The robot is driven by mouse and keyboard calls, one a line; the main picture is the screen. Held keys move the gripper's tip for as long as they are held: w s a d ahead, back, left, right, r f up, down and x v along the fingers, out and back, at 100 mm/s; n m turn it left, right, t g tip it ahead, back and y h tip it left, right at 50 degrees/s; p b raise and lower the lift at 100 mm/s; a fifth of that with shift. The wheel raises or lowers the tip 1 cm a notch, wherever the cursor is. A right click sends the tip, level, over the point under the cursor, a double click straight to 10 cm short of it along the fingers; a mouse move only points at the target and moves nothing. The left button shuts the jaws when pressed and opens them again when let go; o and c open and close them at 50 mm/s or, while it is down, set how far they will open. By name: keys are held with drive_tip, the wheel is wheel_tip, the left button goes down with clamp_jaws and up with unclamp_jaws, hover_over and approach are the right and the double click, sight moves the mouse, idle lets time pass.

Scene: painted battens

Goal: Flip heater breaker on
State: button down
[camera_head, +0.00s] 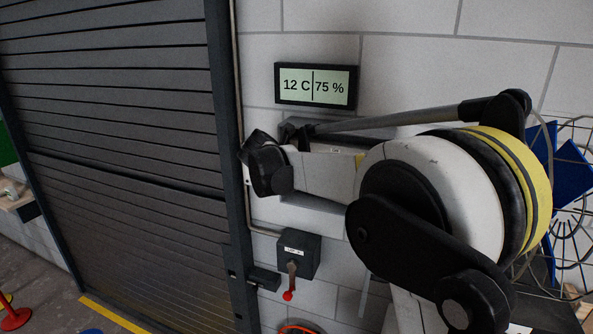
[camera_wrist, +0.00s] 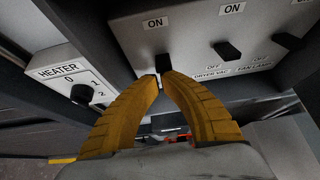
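In the wrist view a grey breaker panel (camera_wrist: 190,35) carries black toggles with ON printed above them. The nearest toggle (camera_wrist: 163,62) stands well below its ON label, at the lower end; the text under it is hidden by my fingers. My gripper (camera_wrist: 163,77) has its two yellow fingertips almost together, right at this toggle's lower end. Whether they touch it I cannot tell. No breaker label reading heater is legible. A separate white box marked HEATER (camera_wrist: 70,80) has a black dial with 0, 1 and 2, left of my fingers. In the head view my arm hides the gripper.
Other toggles (camera_wrist: 228,50) sit to the right, with OFF and partly readable labels below. In the head view a display (camera_head: 316,86) reads 12 C and 75 %. A lever box (camera_head: 298,255) with a red knob is below my arm. A dark shutter (camera_head: 120,130) fills the left.

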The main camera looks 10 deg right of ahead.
drive_tip(key=shift+w+r, duration=0.1)
drive_tip(key=shift+r, duration=0.1)
wheel_tip(320, 180, down, 5)
drive_tip(key=s+b, duration=0.1)
drive_tip(key=b, duration=0.3)
drive_tip(key=r+p+v, duration=0.1)
drive_tip(key=v, duration=1)
drive_tip(key=shift+w, duration=0.35)
